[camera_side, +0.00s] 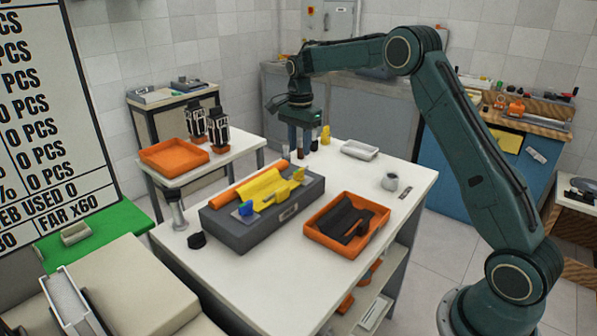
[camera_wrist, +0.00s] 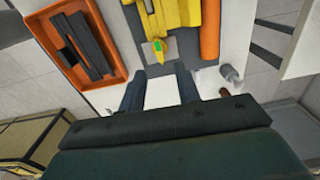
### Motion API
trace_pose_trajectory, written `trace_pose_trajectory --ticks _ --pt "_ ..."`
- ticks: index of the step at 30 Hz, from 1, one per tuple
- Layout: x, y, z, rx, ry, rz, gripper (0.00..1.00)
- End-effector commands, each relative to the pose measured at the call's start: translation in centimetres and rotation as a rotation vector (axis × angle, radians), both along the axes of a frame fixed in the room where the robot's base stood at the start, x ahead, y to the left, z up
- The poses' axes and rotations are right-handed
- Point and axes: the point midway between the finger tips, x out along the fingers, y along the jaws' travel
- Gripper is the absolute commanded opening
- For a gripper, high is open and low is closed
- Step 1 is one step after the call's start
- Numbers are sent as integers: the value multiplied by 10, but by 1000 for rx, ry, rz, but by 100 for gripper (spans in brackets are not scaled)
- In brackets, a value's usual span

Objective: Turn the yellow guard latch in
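A yellow guard (camera_side: 262,188) lies along the top of a dark grey box (camera_side: 262,225) on the white table. A yellow latch piece (camera_side: 298,175) stands up at its far right end, and a blue piece (camera_side: 246,209) is at the near left end. In the wrist view the yellow guard (camera_wrist: 177,14) is at the top, with a small yellow-green piece (camera_wrist: 159,47) at its lower end. My gripper (camera_side: 307,147) points down beyond the box's far end, apart from the latch. In the wrist view my gripper (camera_wrist: 160,92) has its fingers spread with no object held between them.
An orange roller (camera_side: 262,181) lies beside the guard. An orange tray (camera_side: 347,240) with dark parts stands in front right. Small upright items, one yellow (camera_side: 326,135), stand close to my gripper.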

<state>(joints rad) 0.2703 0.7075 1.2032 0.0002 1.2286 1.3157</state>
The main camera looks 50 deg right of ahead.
Motion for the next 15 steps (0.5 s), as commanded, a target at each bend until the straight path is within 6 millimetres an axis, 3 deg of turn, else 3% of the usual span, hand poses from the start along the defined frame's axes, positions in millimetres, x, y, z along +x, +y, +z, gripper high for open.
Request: trace_pose_trajectory --ticks 6,15 --pt "1 0 38 -1 -4 -1 33" --pt "0 0 67 -1 -2 -1 33"
